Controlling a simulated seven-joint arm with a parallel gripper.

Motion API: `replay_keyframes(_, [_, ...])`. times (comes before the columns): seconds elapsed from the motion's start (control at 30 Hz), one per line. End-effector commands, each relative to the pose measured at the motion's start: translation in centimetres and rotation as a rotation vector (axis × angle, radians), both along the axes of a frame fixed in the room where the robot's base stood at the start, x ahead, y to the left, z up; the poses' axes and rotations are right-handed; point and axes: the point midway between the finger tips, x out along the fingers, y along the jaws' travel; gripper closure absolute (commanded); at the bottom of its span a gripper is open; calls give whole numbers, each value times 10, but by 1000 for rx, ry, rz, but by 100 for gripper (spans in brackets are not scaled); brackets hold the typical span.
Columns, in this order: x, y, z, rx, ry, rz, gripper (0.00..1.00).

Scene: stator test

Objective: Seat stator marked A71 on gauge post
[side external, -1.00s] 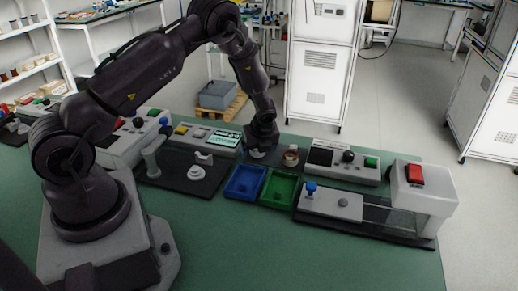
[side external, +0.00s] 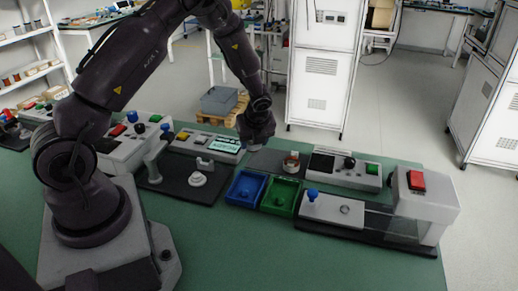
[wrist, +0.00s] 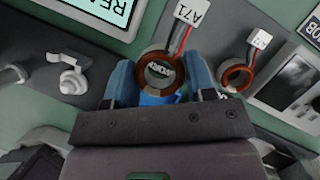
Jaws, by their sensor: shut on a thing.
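The stator marked A71 (wrist: 148,62), a copper-brown ring with a white tag and red and dark leads, sits between the two blue fingers of my gripper (wrist: 162,84) in the wrist view. My gripper is shut on it. In the side view my gripper (side external: 256,138) hangs above the back of the bench, and the stator cannot be made out there. What looks like the gauge post (side external: 198,178), a small white post on a round base, stands on a dark plate to the left; it also shows in the wrist view (wrist: 73,80).
A second tagged stator (side external: 291,163) stands on a dark mat (side external: 263,161), right of my gripper. A blue tray (side external: 233,202) and a green tray (side external: 268,207) lie in front. A screen box (side external: 205,143) stands behind the post's plate. Green bench is free in front.

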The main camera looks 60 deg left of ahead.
Motion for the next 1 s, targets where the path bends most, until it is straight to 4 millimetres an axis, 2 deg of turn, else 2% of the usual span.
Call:
replay_keyframes(0.03, [-8, -5, 15, 1, -6, -2, 81])
replay_keyframes(0.1, [-20, -10, 30, 1, -6, 0, 81])
replay_keyframes(0.3, [-63, -31, 49, 0, -2, -1, 81])
replay_keyframes(0.4, [-79, -39, 56, 0, -2, -2, 81])
replay_keyframes(0.6, [-98, -47, 63, 1, 0, -3, 81])
replay_keyframes(0.9, [-157, -7, 44, 2, 1, 38, 81])
replay_keyframes(1.0, [-171, 1, 41, 2, 0, 28, 81])
